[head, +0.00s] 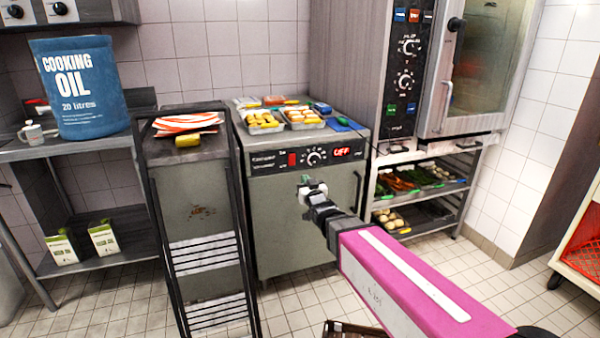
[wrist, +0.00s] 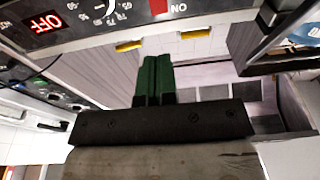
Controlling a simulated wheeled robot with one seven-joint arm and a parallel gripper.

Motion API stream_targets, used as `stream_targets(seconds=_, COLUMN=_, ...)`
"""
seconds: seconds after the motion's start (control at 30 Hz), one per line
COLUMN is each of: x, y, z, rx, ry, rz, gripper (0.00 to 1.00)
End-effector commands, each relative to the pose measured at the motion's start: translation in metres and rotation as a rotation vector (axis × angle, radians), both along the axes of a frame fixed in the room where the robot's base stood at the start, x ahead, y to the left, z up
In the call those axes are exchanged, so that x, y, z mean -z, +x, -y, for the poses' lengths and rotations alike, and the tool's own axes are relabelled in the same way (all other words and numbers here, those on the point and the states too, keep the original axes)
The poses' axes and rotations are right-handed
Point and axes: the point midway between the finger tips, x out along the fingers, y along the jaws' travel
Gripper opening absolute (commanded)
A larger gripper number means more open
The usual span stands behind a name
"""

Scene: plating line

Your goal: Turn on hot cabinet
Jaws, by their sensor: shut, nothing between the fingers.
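The hot cabinet (head: 285,215) is a grey steel box in the middle of the head view, with a dark control panel along its upper front. The panel has a red switch (head: 292,159), a round dial (head: 315,156) and a red display (head: 342,152) reading OFF. The wrist view shows the panel upside down at its top edge: the red switch (wrist: 158,6), an ON label beside it, and the OFF display (wrist: 45,22). My gripper (head: 305,181) is in front of the cabinet, below the panel. Its green fingers (wrist: 155,62) are shut and empty, apparently apart from the switch.
Food trays (head: 262,122) stand on the cabinet. A dark-framed trolley (head: 195,230) stands close on its left, with striped cloths (head: 187,122) on top. An oven (head: 470,60) over tray racks (head: 412,195) is on the right.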

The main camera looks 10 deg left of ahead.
Motion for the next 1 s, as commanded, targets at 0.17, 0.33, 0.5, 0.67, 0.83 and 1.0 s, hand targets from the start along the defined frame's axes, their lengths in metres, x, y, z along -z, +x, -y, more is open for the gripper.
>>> stream_targets(seconds=0.17, x=-0.003, y=0.018, z=-0.011, rx=0.0, ry=0.0, rz=0.0, gripper=0.0)
stream_targets(seconds=0.33, x=-0.008, y=0.042, z=-0.026, rx=0.0, ry=0.001, rz=0.001, gripper=0.0)
stream_targets(seconds=0.5, x=-0.013, y=0.069, z=-0.042, rx=0.0, ry=0.0, rz=0.0, gripper=0.0)
stream_targets(seconds=0.67, x=-0.018, y=0.094, z=-0.057, rx=0.0, ry=0.0, rz=0.0, gripper=0.0)
stream_targets(seconds=0.83, x=-0.022, y=0.11, z=-0.067, rx=0.002, ry=0.0, rz=-0.001, gripper=0.0)
stream_targets(seconds=1.0, x=-0.024, y=0.114, z=-0.07, rx=0.002, ry=0.0, rz=-0.001, gripper=0.0)
